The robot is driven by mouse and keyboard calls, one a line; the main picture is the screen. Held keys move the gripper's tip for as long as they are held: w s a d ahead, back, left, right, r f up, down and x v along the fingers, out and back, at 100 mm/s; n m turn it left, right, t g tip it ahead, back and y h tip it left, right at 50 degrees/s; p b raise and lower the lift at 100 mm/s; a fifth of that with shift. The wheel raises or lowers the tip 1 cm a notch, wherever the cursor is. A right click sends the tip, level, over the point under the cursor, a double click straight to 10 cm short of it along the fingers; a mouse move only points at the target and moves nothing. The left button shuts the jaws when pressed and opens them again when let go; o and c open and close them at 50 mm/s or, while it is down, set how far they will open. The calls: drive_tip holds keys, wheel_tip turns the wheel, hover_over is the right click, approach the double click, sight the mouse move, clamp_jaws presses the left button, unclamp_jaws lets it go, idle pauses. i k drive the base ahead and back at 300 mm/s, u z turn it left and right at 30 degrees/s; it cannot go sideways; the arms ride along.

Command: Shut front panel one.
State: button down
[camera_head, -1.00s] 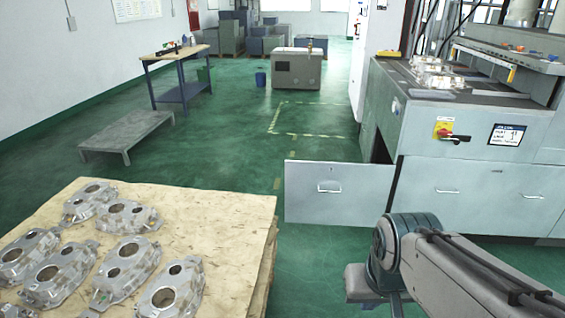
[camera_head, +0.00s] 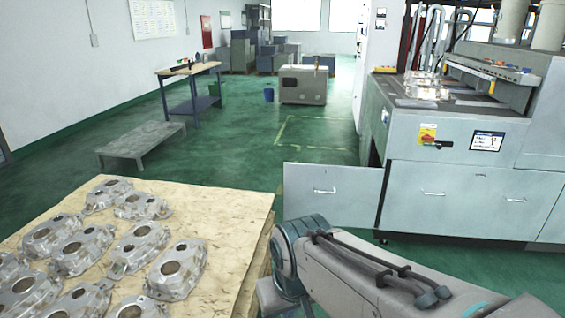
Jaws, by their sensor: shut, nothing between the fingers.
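A pale grey front panel (camera_head: 331,192) with a bar handle stands swung open at the left end of the machine (camera_head: 452,135). It sticks out to the left, its right edge near the machine's corner, where a dark opening shows. I take it to be panel one, but no number shows on it. Two more handled panels (camera_head: 432,196) and (camera_head: 515,200) look closed along the machine's front. My arm reaches in from the lower right, its joint below the open panel in the picture. My gripper is out of view.
A wooden-topped pallet (camera_head: 225,215) with several aluminium castings fills the lower left. Green floor shows between it and the machine. A low grey platform (camera_head: 140,143), a workbench (camera_head: 188,70) and a grey cabinet (camera_head: 303,85) stand farther back.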

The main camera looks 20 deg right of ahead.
sight(345, 196)
drive_tip(key=z, duration=0.85)
drive_tip(key=i, duration=1)
drive_tip(key=z, duration=0.75)
drive_tip(key=i, duration=1.5)
drive_tip(key=u, duration=1.25)
drive_tip(key=i, duration=0.9)
drive_tip(key=u, duration=1.1)
